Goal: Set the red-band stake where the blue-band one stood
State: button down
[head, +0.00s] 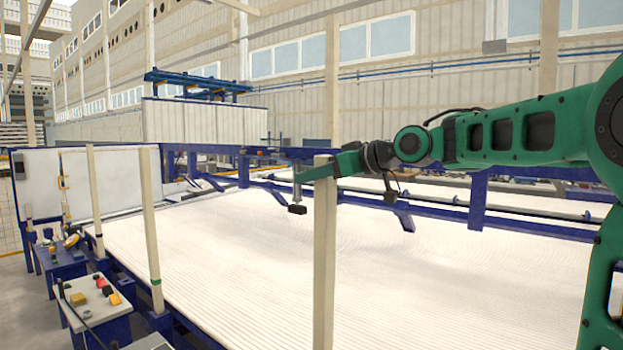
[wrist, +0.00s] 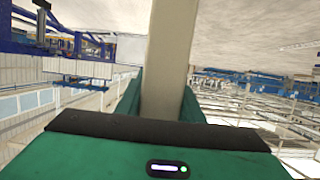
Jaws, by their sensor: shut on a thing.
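My gripper (head: 318,170) is shut around the upper part of a beige square stake (head: 325,255). The held stake is upright in the head view and runs down past the bottom edge, so its lower end is out of view. No coloured band shows on its visible part, so I cannot tell which stake it is. In the wrist view the held stake (wrist: 168,55) passes between the green fingers of my gripper (wrist: 163,105). A green-band stake (head: 150,225) stands upright at the left edge of the pipe bed. Another stake (head: 95,200) stands farther back; its band colour is unclear.
The wide bed of white pipes (head: 230,250) fills the middle. A blue frame (head: 405,215) with brackets crosses behind my gripper. A small table (head: 85,310) with coloured items stands at the lower left. A white panel (head: 110,180) stands behind the left stakes.

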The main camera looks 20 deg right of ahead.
jog(key=shift+r, duration=0.1)
jog(key=c, duration=1.1)
grip_release()
jog(key=v, duration=1)
jog(key=shift+s+d, duration=0.25)
jog(key=shift+s, duration=0.05)
